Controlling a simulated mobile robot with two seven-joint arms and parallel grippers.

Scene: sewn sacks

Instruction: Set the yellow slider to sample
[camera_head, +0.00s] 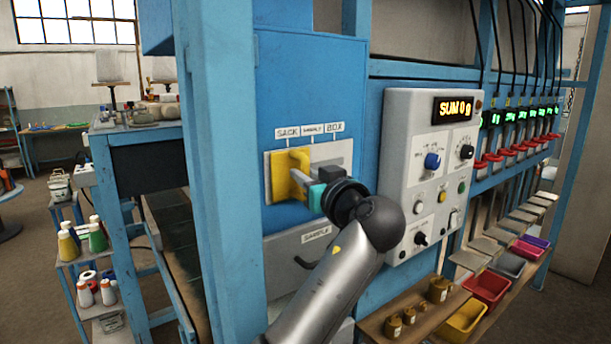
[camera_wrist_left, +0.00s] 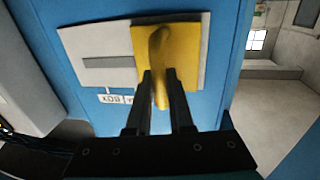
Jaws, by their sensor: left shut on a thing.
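The yellow slider (camera_head: 279,178) sits on a pale plate (camera_head: 338,155) on the blue cabinet, at the left end under the SACK label (camera_head: 288,132). A small middle label (camera_head: 312,130) is too blurred to read surely, and the BOX label (camera_head: 335,127) is at the right. My left gripper (camera_head: 302,181) is shut on the slider's upright handle. In the left wrist view, the gripper's two dark fingers (camera_wrist_left: 160,88) flank the handle of the yellow slider (camera_wrist_left: 185,55). A grey slot (camera_wrist_left: 108,62) lies bare beside it. My right gripper is out of view.
A grey control box (camera_head: 420,115) with a display reading "SUM 0 g" and knobs stands right of the slider. A drawer labelled SAMPLE (camera_head: 316,235) is below, partly behind my arm. A blue post (camera_head: 220,170) rises at the left. A shelf with brass weights (camera_head: 410,312) is low right.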

